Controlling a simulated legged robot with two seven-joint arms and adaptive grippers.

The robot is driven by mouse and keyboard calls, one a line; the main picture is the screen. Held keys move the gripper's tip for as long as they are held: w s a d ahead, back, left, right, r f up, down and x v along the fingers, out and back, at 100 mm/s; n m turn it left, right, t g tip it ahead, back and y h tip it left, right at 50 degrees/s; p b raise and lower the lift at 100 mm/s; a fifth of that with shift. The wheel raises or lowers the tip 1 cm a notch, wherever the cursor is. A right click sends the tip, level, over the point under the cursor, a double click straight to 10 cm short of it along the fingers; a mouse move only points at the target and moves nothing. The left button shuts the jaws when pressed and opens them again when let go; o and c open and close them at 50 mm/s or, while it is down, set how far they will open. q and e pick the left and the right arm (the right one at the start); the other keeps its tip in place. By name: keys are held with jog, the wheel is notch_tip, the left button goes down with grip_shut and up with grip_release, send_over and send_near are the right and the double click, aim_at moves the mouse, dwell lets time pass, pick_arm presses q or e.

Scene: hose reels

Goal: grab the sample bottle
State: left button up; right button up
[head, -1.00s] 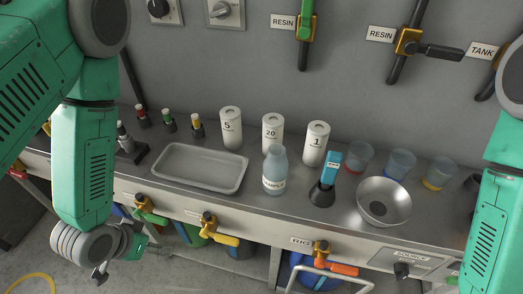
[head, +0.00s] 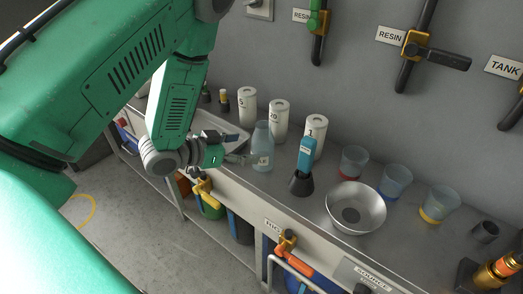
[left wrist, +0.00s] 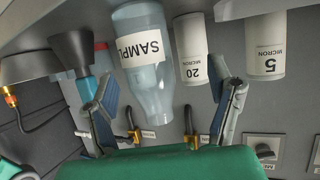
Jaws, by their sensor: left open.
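The sample bottle (head: 262,150) is a translucent pale blue bottle standing upright on the steel bench. My left gripper (head: 240,158) is open just to its left in the head view, with its fingers pointing toward it. In the left wrist view the bottle (left wrist: 148,78), with its white "SAMPL" label, shows between the spread fingers of my left gripper (left wrist: 168,100). The jaws are not shut on it. Whether a finger touches it I cannot tell. My right gripper is not in view.
Behind the bottle stand white micron cartridges (head: 279,122). A blue-handled tool in a black cone (head: 302,183) and a metal bowl (head: 345,220) stand to the right, with several cups (head: 395,181) beyond.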

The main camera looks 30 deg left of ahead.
aim_at(265, 149)
pick_arm(q)
jog(key=w+d, duration=0.1)
jog(key=w+d+f, duration=0.1)
jog(key=w+d, duration=0.1)
jog(key=w+d+f, duration=0.1)
jog(key=shift+w+d+b, duration=0.15)
jog(key=shift+b, duration=0.2)
jog(key=shift+a, duration=0.4)
jog(key=shift+a+f, duration=0.1)
jog(key=shift+a, duration=0.15)
jog(key=c, duration=1.4)
jog(key=shift+d, duration=0.4)
jog(key=shift+r, duration=0.3)
